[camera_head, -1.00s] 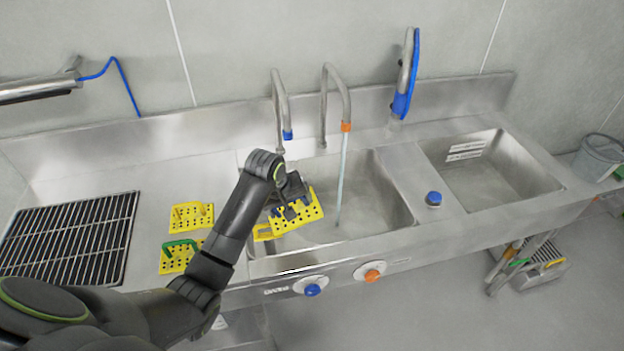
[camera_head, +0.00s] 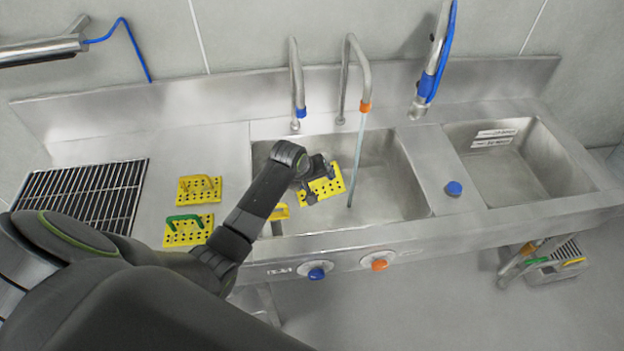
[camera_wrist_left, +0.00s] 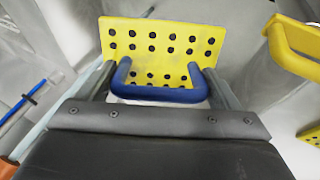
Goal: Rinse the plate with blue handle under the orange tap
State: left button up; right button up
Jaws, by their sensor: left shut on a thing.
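The yellow perforated plate with the blue handle (camera_wrist_left: 165,40) is in my left gripper (camera_head: 312,190), which is shut on its blue handle (camera_wrist_left: 160,94). The plate also shows in the head view (camera_head: 328,187), held over the left basin (camera_head: 400,192) just left of the water stream. The orange tap (camera_head: 365,106) is running, and a thin water stream (camera_head: 357,155) falls from it into the basin. The plate looks close to the stream, but I see no clear contact. The arm and gripper hide part of the plate. My right gripper is not in view.
A blue-tipped tap (camera_head: 300,113) stands left of the orange one. A green-handled plate (camera_head: 188,232) and a yellow-handled plate (camera_head: 199,193) lie on the left counter beside a black rack (camera_head: 82,192). Another yellow handle (camera_head: 280,212) shows at the basin's front left. The right basin (camera_head: 515,165) looks empty.

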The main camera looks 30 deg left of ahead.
aim_at(331, 163)
pick_arm(q)
jog(key=shift+w+d+f, duration=0.1)
jog(key=shift+w+d, duration=0.1)
jog(key=shift+w, duration=0.7)
jog(key=shift+w+d+f+b, duration=0.1)
jog(key=shift+w+f+b, duration=0.15)
jog(key=shift+w+b, duration=0.3)
jog(key=shift+w+d+f+b, duration=0.15)
jog(key=shift+w+b, duration=0.5)
jog(key=shift+b, duration=0.1)
jog(key=shift+w+f+b, duration=0.2)
jog(key=shift+w+b, duration=0.15)
jog(key=shift+b, duration=0.15)
jog(key=w+b, duration=0.1)
jog(key=b, duration=0.1)
jog(key=w+b, duration=0.1)
jog(key=w+d+b, duration=0.1)
jog(key=w+b, duration=0.1)
jog(key=shift+w+f+b, duration=0.1)
jog(key=shift+f+b, duration=0.25)
jog(key=shift+w+d+f+b, duration=0.15)
jog(key=shift+w+b, duration=0.45)
jog(key=shift+w, duration=0.35)
jog(key=shift+w+d+f+b, duration=0.15)
jog(key=shift+w+b, duration=0.45)
jog(key=shift+w, duration=0.35)
jog(key=shift+d+r, duration=0.15)
jog(key=shift+r, duration=0.05)
